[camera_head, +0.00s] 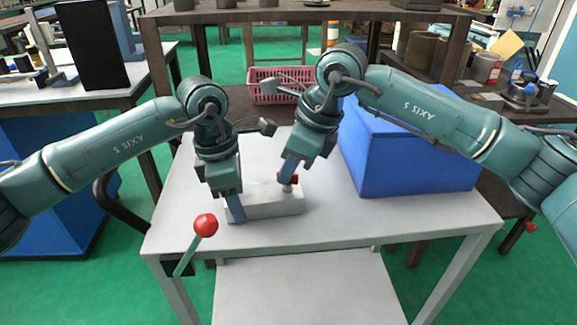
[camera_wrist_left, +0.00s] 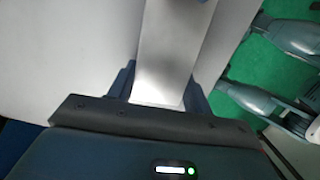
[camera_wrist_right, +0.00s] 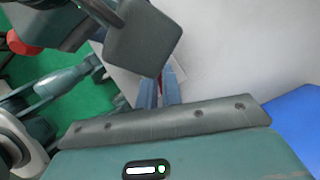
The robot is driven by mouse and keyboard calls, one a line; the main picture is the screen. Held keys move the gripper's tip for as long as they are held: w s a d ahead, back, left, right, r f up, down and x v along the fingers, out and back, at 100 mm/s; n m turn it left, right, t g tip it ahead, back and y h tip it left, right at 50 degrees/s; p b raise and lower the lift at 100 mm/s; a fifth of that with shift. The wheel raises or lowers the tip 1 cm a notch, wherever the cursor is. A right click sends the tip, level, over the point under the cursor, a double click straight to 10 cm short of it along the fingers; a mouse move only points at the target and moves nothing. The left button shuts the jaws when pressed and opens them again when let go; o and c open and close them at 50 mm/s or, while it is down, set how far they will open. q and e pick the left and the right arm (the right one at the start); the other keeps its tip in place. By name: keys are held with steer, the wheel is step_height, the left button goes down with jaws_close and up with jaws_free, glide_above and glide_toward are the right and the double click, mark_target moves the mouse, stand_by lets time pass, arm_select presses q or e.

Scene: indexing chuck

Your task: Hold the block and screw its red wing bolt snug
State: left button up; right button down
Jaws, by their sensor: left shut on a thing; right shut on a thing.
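The pale grey block (camera_head: 272,204) lies flat on the white table. My left gripper (camera_head: 236,216) is shut on the block's left end, fingers pointing down; in the left wrist view the block (camera_wrist_left: 170,55) sits between the two fingers (camera_wrist_left: 160,85). The red wing bolt (camera_head: 293,180) stands on top of the block near its right end. My right gripper (camera_head: 286,178) is tilted over it, shut on the bolt. In the right wrist view only a sliver of red shows between the right fingers (camera_wrist_right: 160,92).
A blue box (camera_head: 415,155) stands on the table to the right, close to my right arm. A red-knobbed lever (camera_head: 206,226) rises at the table's front left. A pink basket (camera_head: 266,88) is behind. The table's front right is clear.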

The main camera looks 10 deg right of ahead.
steer(key=shift+m, duration=0.4)
steer(key=c, duration=1.6)
jaws_free()
steer(key=shift+o, duration=0.2)
steer(key=shift+r, duration=0.1)
steer(key=v, duration=1.2)
steer(key=shift+s, duration=0.3)
steer(key=shift+a, duration=0.1)
